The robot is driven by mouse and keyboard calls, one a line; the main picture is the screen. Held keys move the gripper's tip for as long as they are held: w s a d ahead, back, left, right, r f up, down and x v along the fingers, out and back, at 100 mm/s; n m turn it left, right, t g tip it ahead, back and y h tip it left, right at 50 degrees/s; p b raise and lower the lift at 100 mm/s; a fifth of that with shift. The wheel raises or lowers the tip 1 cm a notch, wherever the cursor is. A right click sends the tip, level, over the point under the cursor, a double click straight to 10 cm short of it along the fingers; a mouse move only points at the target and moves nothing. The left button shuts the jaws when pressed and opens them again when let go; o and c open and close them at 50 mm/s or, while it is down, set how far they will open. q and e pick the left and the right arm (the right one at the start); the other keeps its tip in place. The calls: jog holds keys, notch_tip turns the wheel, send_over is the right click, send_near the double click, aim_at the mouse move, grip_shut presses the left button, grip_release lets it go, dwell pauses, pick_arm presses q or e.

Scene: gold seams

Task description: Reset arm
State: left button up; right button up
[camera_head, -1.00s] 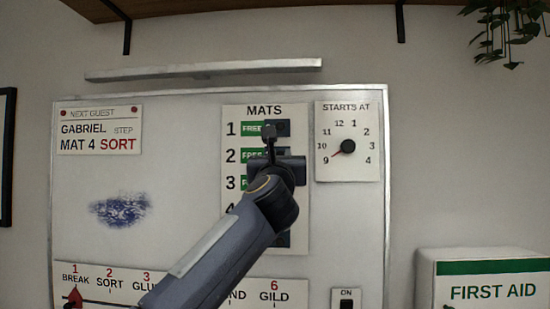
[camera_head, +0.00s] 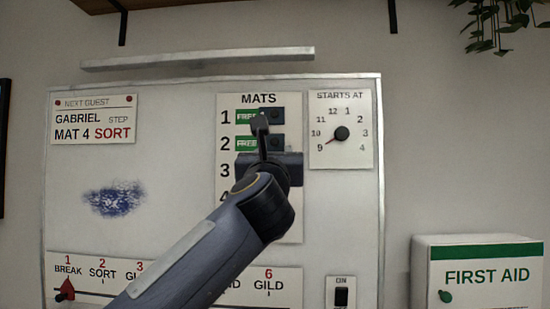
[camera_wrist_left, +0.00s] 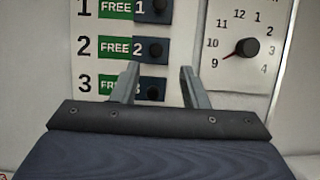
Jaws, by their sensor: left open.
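My left arm reaches up from the bottom in the head view. Its gripper (camera_head: 262,130) is in front of the MATS panel (camera_head: 227,98), covering much of rows 2 and 3 and the rows below. In the left wrist view the two fingers (camera_wrist_left: 160,84) are apart with nothing between them. They point at the panel near the row 2 and row 3 sliders. The row 1 slider (camera_wrist_left: 153,8), row 2 slider (camera_wrist_left: 152,50) and row 3 slider (camera_wrist_left: 152,88) each sit beside a green FREE label. Whether the fingers touch the panel is unclear. My right gripper is not visible.
The STARTS AT dial (camera_head: 342,134) is right of the panel, its pointer between 9 and 10. A step strip (camera_head: 112,283) with a red pointer (camera_head: 65,289) at BREAK runs below. An ON switch (camera_head: 341,292) and a FIRST AID box (camera_head: 480,270) stand lower right. A ledge (camera_head: 200,60) runs above.

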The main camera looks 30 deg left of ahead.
pick_arm(q)
jog(key=shift+s+d, duration=0.1)
jog(key=shift+s, duration=0.15)
dwell(0.3)
jog(key=s+d+f+m+h, duration=0.2)
jog(key=d+f+m+h, duration=0.55)
jog(key=m, duration=0.65)
jog(key=s+d+f+m+h, duration=0.2)
jog(key=d+f+m+h, duration=0.3)
jog(key=f+m+h, duration=0.6)
jog(key=s+f+m+g+y, duration=0.1)
jog(key=s+f+m+g, duration=0.3)
jog(key=s+f, duration=0.3)
jog(key=s+f+m+g+y, duration=0.1)
jog(key=s+f+m+g, duration=0.4)
jog(key=f, duration=1.3)
jog(key=s+f+m+g+y, duration=0.2)
jog(key=s+f+m+g, duration=0.3)
jog(key=f, duration=0.8)
jog(key=s+m, duration=0.1)
jog(key=s, duration=0.2)
jog(key=shift+s+d, duration=0.3)
jog(key=shift+d, duration=0.1)
